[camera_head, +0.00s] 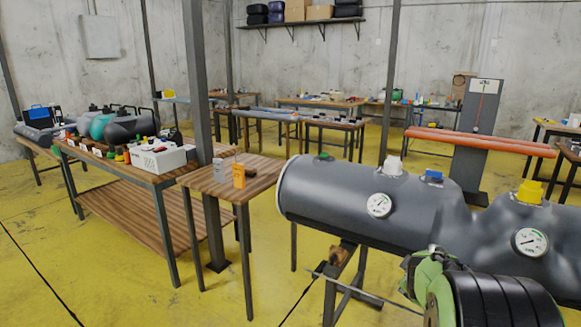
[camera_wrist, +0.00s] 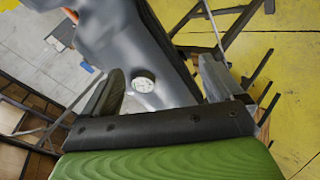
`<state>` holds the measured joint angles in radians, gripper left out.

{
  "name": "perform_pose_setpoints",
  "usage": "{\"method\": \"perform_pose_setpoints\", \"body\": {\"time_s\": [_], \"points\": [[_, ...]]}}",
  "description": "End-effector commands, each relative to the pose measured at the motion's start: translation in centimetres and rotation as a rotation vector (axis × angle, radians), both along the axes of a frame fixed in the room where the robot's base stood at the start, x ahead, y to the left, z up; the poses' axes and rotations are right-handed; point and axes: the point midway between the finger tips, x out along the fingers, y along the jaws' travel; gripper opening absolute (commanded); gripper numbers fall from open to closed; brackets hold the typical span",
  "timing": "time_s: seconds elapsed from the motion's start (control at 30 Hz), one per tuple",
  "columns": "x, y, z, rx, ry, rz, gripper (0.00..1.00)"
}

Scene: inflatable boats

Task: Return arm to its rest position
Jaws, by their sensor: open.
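My gripper (camera_wrist: 160,88) is open in the wrist view, its two fingers spread apart with nothing held between them. Beyond the fingers a grey inflatable boat tube (camera_wrist: 115,35) crosses the wrist view, with a round white gauge (camera_wrist: 144,81) on it. Whether the fingers touch the tube cannot be told. In the head view my green and black arm is at the lower right, in front of a large grey inflatable tube (camera_head: 325,200). That tube bears two gauges, a white valve cap (camera_head: 392,165) and a yellow cap (camera_head: 530,191). My fingers cannot be made out in the head view.
A small wooden table (camera_head: 215,183) with an orange item (camera_head: 239,175) stands left of the tube. A workbench (camera_head: 150,180) with a white box (camera_head: 163,158) is further left. A metal post (camera_head: 197,80) rises beside them. Yellow floor (camera_head: 60,270) at the lower left is open.

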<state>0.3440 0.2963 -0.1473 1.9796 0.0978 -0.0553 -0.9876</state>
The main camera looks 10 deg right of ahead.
Motion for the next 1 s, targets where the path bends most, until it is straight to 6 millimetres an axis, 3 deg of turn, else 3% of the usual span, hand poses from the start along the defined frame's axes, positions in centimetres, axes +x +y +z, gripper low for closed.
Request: {"method": "perform_pose_setpoints", "body": {"time_s": [0.03, 0.1, 0.2, 0.3, 0.4, 0.6, 0.67, 1.0], "points": [[-1.6, 3.8, 2.1, 0.104, -0.030, -0.005, 0.93], [-4.5, 8.8, 3.8, 0.258, -0.040, -0.026, 0.93], [-9.4, 14.9, 5.0, 0.445, -0.024, -0.060, 0.93], [-14.2, 19.2, 5.3, 0.576, 0.011, -0.098, 0.93], [-18.6, 22.1, 5.0, 0.668, 0.049, -0.138, 0.93], [-26.4, 25.6, 3.3, 0.783, 0.123, -0.225, 0.93], [-28.0, 26.1, 3.3, 0.803, 0.142, -0.251, 0.93], [-27.6, 25.9, 12.7, 0.800, 0.141, -0.253, 0.93]]}}
